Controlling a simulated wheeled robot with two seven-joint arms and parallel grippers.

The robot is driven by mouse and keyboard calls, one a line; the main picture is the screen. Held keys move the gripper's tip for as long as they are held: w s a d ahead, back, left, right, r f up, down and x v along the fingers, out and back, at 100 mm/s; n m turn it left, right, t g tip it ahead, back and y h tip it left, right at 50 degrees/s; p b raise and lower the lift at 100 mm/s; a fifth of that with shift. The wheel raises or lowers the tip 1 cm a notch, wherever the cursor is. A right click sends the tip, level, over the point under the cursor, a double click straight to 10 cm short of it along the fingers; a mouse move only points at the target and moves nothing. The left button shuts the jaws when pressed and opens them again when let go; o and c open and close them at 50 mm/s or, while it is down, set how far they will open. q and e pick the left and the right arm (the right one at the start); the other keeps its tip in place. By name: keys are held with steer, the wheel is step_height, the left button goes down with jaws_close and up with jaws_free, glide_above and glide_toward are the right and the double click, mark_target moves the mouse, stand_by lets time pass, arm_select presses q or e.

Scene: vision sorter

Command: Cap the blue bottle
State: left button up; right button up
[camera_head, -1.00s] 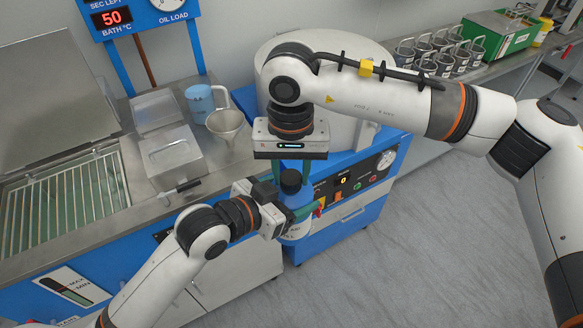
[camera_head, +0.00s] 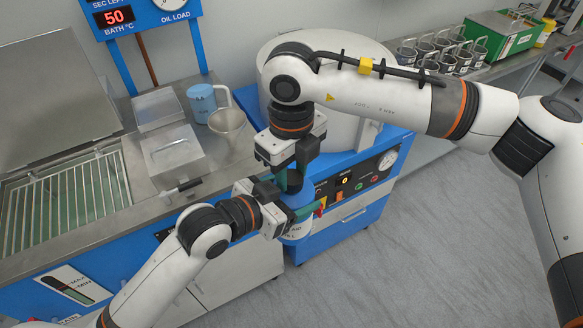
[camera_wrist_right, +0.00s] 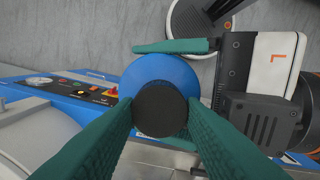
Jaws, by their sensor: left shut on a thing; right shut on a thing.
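The blue bottle (camera_head: 297,198) stands upright in front of the blue cabinet, with a white label low on its side. My left gripper (camera_head: 298,212) is shut around its body; its green fingers also show on either side of the bottle in the right wrist view (camera_wrist_right: 160,72). A round black cap (camera_wrist_right: 160,110) is at the top of the bottle. My right gripper (camera_wrist_right: 160,106) points down and is shut on the cap, one green finger on each side. In the head view the right gripper (camera_head: 290,180) largely hides the cap. I cannot tell how tightly the cap sits.
A wire-racked bath (camera_head: 70,200) is at left. Several metal cups (camera_head: 440,55) stand far right. The floor at right is clear.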

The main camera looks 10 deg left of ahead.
steer(key=m, duration=0.4)
steer(key=shift+w+m, duration=0.15)
steer(key=shift+m, duration=0.25)
steer(key=m, duration=0.4)
steer(key=shift+d+m, duration=0.1)
steer(key=shift+m, duration=0.2)
steer(key=m, duration=0.4)
steer(key=shift+m, duration=0.3)
steer(key=m, duration=0.6)
steer(key=shift+d, duration=0.1)
steer(key=o, duration=1)
step_height(320, 180, up, 12)
steer(key=shift+f, duration=0.1)
